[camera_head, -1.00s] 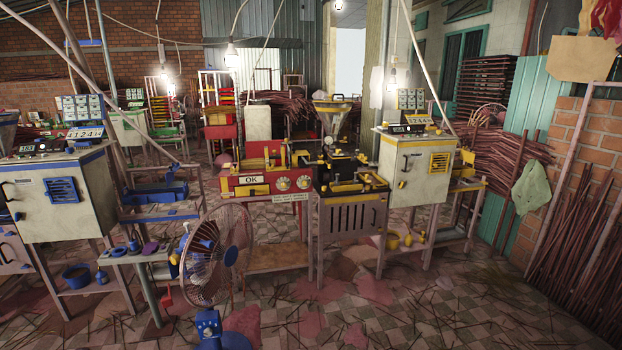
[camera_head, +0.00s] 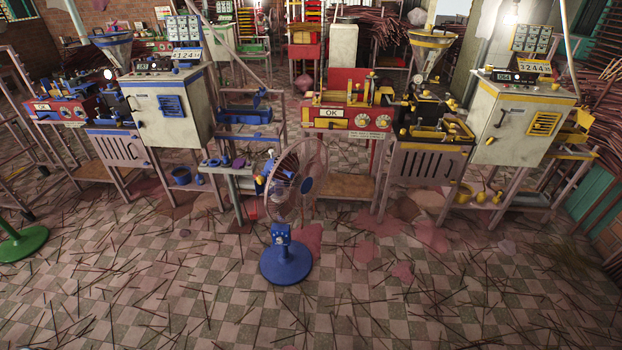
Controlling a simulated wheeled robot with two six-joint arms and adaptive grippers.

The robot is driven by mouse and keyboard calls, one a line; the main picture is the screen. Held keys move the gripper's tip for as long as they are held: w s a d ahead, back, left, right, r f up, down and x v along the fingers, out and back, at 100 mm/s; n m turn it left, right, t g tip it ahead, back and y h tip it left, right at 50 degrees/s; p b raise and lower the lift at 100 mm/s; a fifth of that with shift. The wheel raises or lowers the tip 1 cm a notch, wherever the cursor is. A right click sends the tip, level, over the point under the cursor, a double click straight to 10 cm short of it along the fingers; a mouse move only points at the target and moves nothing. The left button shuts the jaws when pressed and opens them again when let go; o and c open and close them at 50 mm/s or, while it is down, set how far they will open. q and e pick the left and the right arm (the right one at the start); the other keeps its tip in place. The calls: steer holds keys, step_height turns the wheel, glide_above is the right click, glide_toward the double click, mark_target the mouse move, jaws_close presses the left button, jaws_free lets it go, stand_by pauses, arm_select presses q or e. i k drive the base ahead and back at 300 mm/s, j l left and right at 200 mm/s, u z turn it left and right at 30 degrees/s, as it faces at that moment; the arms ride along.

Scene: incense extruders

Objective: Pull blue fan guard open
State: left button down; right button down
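The blue fan (camera_head: 280,237) stands upright on the floor near the middle of the head view, on a round blue base (camera_head: 286,262). Its round wire guard (camera_head: 296,180) is seen at a steep angle, with a blue hub (camera_head: 307,185) on its right side. The guard looks closed, but the fine wires make this hard to tell. Neither of my grippers is in view, and nothing touches the fan.
A low side table (camera_head: 240,171) with small items is close behind the fan. A red machine (camera_head: 348,117) and cabinets with blue (camera_head: 170,115) and yellow (camera_head: 510,120) trim stand behind. A green round base (camera_head: 22,243) is at left. The front floor holds only scattered sticks.

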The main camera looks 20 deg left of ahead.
mark_target(306, 185)
steer(key=i, duration=0.35)
steer(key=i+l+u, duration=0.1)
steer(key=u, duration=0.4)
steer(key=i+l+u, duration=0.2)
steer(key=u, duration=0.3)
steer(key=i, duration=0.05)
